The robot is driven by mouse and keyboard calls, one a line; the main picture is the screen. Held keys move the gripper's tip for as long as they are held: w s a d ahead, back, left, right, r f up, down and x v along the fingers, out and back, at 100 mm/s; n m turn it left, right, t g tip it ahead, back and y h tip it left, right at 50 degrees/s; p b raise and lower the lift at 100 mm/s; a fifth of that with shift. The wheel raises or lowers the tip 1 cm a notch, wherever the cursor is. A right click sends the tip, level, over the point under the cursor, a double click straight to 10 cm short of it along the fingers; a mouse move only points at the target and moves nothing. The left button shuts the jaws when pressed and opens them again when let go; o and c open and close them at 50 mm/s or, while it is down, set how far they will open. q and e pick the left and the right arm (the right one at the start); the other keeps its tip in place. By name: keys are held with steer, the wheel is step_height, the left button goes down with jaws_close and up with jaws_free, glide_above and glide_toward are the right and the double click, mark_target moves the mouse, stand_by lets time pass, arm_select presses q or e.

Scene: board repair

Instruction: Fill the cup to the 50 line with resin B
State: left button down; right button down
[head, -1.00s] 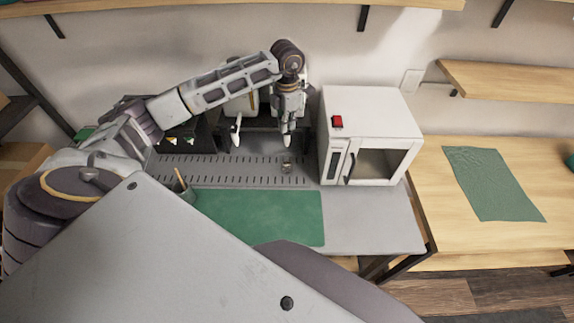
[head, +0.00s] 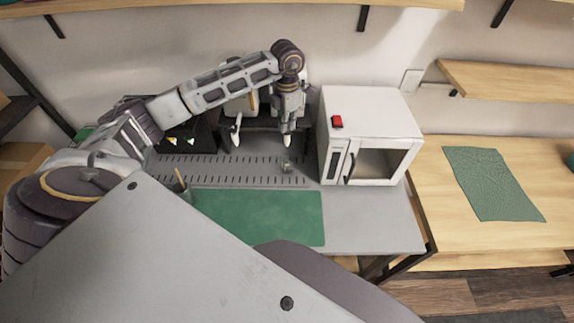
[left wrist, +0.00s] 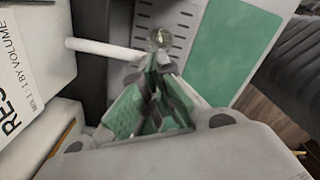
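A small clear cup (head: 287,165) stands on the slotted grey tray below the right-hand white spout (head: 286,140). In the left wrist view the cup (left wrist: 161,38) shows just beyond my fingertips; its fill level and lines are too small to read. My left gripper (head: 288,118) is in front of the right-hand dispenser, above the cup. In the left wrist view its green-padded fingers (left wrist: 156,66) come together at the tips, with nothing clearly visible between them. A white container with a partly cut-off label (left wrist: 20,75) reading "RES" and "BY VOLUME" is beside them. My right gripper is out of view.
A second white spout (head: 236,130) is to the left. A white oven-like box (head: 370,115) with a red switch stands close on the right. A green mat (head: 260,215) lies in front, and a holder (head: 183,190) with a stick stands at its left.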

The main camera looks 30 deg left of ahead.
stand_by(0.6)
arm_select(q)
steer(key=shift+r+p, duration=0.45)
steer(key=shift+r, duration=0.45)
stand_by(1.0)
step_height(320, 180, up, 6)
steer(key=p, duration=0.3)
stand_by(0.7)
steer(key=shift+s, duration=0.15)
stand_by(0.5)
